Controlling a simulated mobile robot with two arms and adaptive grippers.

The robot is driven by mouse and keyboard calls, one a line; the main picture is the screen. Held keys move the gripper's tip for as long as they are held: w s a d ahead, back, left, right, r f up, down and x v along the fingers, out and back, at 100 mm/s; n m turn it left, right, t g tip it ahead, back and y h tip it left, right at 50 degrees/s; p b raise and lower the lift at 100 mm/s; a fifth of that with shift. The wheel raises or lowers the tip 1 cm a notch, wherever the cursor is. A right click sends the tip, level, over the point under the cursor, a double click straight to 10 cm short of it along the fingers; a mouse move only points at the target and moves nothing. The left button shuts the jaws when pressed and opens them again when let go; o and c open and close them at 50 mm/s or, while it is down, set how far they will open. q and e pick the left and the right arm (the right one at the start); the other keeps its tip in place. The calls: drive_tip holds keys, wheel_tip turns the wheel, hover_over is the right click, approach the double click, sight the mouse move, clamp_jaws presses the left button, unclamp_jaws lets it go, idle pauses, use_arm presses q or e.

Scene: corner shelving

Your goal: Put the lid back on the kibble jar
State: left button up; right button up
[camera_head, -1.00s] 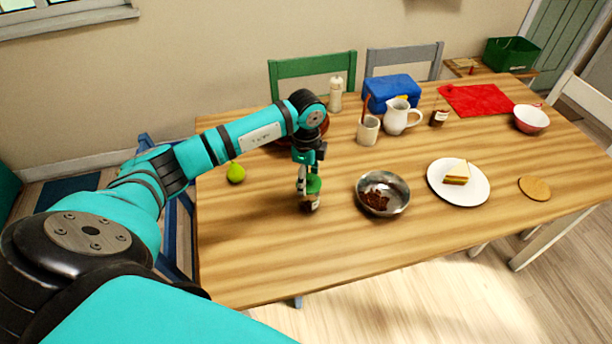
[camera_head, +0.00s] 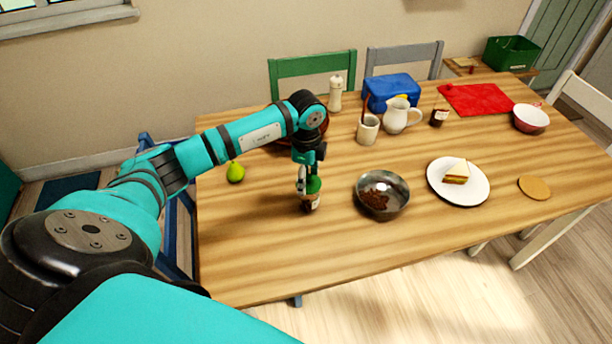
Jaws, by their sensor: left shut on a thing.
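The kibble jar (camera_head: 311,203) stands upright on the wooden table, left of the metal bowl. It is small, with dark contents and a pale label. A green lid (camera_head: 314,184) is at the jar's top, under my left gripper (camera_head: 308,176). The gripper points down and is shut on the lid. The fingers partly cover lid and jar, so I cannot tell whether the lid is fully seated. My right gripper is out of view.
A metal bowl (camera_head: 382,195) with brown pieces stands right of the jar. A green pear (camera_head: 236,173) is to the left. A plate (camera_head: 472,193) with a sandwich, a mug (camera_head: 368,130) and a white pitcher (camera_head: 396,118) stand farther off. The table's front left is clear.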

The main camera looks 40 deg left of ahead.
use_arm(q)
drive_tip(key=o, duration=1.3)
drive_tip(key=shift+c, duration=0.2)
drive_tip(key=shift+r+p, duration=2.9)
drive_tip(key=shift+r, duration=0.65)
drive_tip(key=shift+c, duration=0.3)
clamp_jaws()
